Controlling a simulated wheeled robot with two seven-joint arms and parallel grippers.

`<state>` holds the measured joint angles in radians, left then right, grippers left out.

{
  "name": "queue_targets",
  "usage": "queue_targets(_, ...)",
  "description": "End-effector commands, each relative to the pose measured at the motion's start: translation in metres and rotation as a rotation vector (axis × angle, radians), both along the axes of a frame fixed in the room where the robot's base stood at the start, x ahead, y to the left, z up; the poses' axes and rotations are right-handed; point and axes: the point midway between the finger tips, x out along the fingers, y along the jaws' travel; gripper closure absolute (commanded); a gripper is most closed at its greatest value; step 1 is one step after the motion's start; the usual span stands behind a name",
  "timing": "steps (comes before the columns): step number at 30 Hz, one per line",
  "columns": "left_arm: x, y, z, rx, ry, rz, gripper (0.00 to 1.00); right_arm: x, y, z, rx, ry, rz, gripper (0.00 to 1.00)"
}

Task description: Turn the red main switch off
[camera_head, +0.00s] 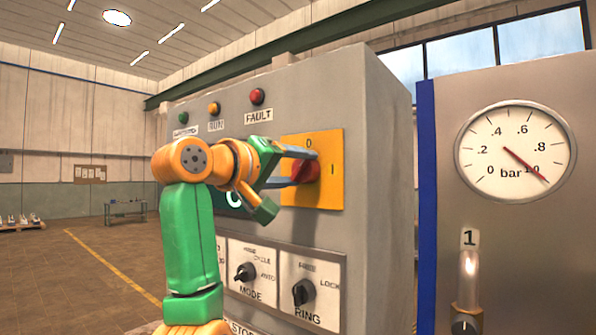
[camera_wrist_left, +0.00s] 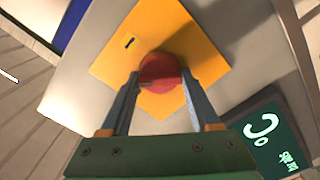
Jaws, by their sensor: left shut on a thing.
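The red main switch (camera_head: 306,172) is a round red knob on a yellow plate (camera_head: 329,192) on the grey cabinet front. The plate carries a "0" above the knob and a "1" to its right. My left gripper (camera_head: 304,170) reaches in from the left, its two fingers on either side of the knob. In the left wrist view the fingertips close on the sides of the red knob (camera_wrist_left: 160,68), with the "1" mark up and to the left on the yellow plate (camera_wrist_left: 196,50). The fingers partly hide the knob, so its pointing direction is hard to tell. My right gripper is out of view.
Green, orange and red lamps (camera_head: 257,96) sit above the switch. MODE (camera_head: 245,272) and RING (camera_head: 303,292) knobs sit below. A pressure gauge (camera_head: 515,160) is on the panel at right, its needle near 1.0. A green display is partly behind my left arm.

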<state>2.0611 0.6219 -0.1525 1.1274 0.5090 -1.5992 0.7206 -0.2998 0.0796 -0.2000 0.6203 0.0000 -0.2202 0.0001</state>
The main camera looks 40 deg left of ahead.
Motion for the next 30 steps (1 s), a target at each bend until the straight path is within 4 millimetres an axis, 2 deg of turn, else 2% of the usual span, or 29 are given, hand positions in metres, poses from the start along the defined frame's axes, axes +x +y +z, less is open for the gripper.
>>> queue_targets(18,-0.0009,0.0011,-0.0007,-0.527,-0.066,0.000,0.93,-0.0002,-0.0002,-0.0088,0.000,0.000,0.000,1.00)
queue_targets(30,-0.0010,0.0013,-0.0017,-0.692,-0.083,0.001,0.93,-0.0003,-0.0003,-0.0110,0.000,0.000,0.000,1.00)
